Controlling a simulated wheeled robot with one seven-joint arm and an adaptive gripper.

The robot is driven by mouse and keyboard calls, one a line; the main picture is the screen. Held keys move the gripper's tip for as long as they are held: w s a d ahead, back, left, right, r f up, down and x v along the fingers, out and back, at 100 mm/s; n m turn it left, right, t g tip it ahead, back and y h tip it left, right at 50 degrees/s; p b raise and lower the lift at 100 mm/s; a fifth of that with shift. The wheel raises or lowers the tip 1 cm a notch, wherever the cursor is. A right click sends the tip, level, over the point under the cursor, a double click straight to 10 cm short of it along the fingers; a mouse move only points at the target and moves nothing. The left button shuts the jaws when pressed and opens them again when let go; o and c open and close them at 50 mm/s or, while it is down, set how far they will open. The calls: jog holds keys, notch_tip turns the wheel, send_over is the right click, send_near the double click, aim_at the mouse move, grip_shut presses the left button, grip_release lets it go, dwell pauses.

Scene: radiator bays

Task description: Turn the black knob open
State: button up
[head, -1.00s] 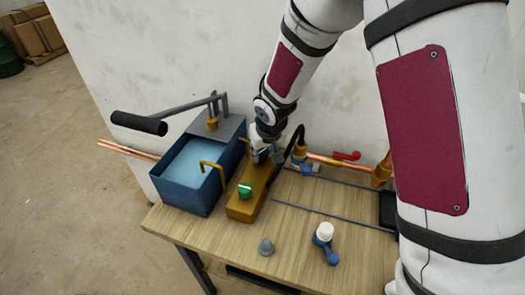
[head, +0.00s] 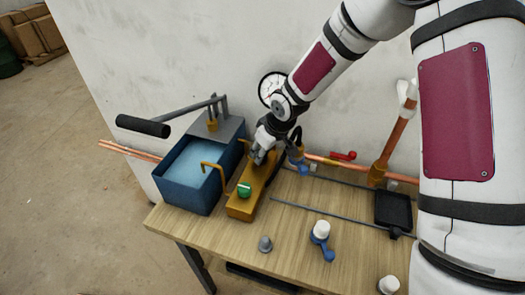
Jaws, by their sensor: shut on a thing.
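My gripper (head: 262,157) is at the far end of the yellow-brown block (head: 240,208), between the blue water tank and the copper pipe. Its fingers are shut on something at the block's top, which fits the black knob. The knob itself is hidden by the fingers and wrist, so its angle cannot be seen. A green knob (head: 244,190) with a white mark sits on the block's near end, apart from my gripper.
The blue tank (head: 186,196) with a black-gripped lever (head: 143,126) stands left. Copper pipe (head: 398,130) and a red handle (head: 343,155) are at the right. A grey cone (head: 265,244), a white-capped blue valve (head: 321,230) and a black tray (head: 393,210) are on the table (head: 290,262).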

jog(key=o, duration=1.1)
jog(key=shift+d, duration=0.1)
jog(key=shift+o, duration=0.2)
jog(key=v, duration=1.2)
